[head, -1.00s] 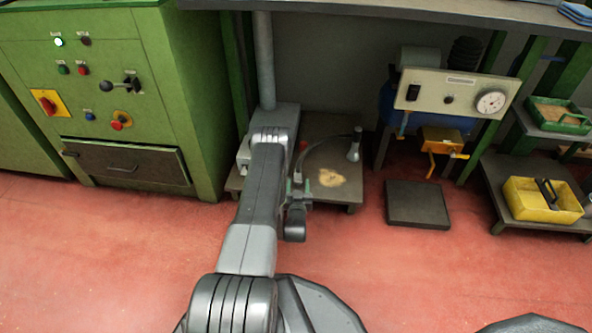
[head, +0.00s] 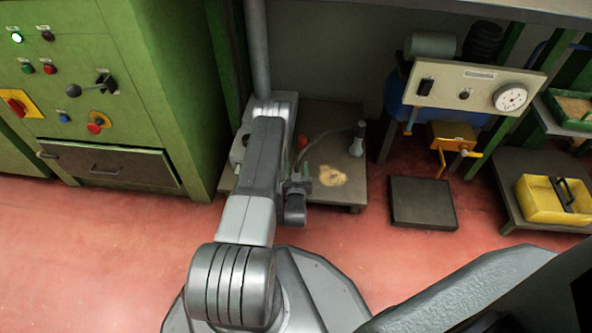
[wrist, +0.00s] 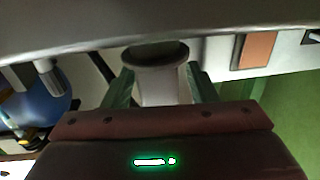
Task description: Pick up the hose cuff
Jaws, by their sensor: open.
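The hose cuff (head: 356,142) is a pale grey, slightly flared tube on the end of a dark curved hose, above a low dark platform in the head view. My gripper (head: 297,175) has green fingers and is open, to the left of the cuff in the head view. In the wrist view a grey flared tube that looks like the cuff (wrist: 157,68), with a dark round mouth, shows between the two green fingers of my gripper (wrist: 160,85). Its lower part is hidden behind my gripper's body. I cannot tell its distance from the fingers.
The dark platform (head: 340,190) carries a pale patch of dust (head: 332,176). A green cabinet (head: 150,60) stands to the left. A machine with a gauge panel (head: 470,90) and a dark floor slab (head: 422,203) are to the right. A bench top (head: 450,8) overhangs the area.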

